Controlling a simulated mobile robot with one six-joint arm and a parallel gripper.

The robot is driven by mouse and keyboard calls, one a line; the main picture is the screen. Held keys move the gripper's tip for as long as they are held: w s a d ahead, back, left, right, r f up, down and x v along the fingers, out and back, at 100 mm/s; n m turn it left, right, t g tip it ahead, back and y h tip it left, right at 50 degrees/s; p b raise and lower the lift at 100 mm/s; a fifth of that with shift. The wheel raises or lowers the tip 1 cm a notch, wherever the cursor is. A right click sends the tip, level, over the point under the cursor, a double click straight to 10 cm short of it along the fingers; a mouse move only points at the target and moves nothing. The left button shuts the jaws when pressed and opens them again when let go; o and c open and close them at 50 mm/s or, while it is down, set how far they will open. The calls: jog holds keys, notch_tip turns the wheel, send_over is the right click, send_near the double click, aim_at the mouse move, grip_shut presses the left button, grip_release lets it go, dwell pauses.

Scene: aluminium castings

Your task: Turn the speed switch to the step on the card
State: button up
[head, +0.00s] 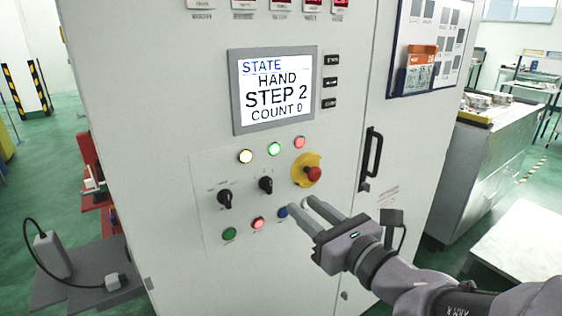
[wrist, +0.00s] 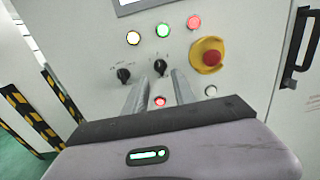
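Two black rotary switches, a left one (head: 225,198) and a right one (head: 266,184), sit on the cabinet's control panel. Their labels are too small to read, so I cannot tell which is the speed switch. The wrist view shows both, left (wrist: 123,74) and right (wrist: 160,67). The screen (head: 276,90) reads STATE, HAND, STEP 2, COUNT 0. An orange and white card (head: 420,70) hangs on a board at right; its text is unreadable. My gripper (head: 300,205) is open and empty, right of and below the right switch in the head view. In the wrist view, that switch shows beyond and between its fingertips (wrist: 160,84).
A yellow-based red stop button (head: 313,174) stands out right of the switches. Lit lamps sit above them, and green, red and blue buttons (head: 257,223) below. A black door handle (head: 371,158) is further right. A grey machine (head: 480,165) stands right of the cabinet.

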aim_at(271, 181)
jog(key=p+x, duration=0.8)
jog(key=x, duration=0.3)
jog(key=shift+a+p, duration=0.3)
jog(key=shift+p, duration=0.1)
grip_shut()
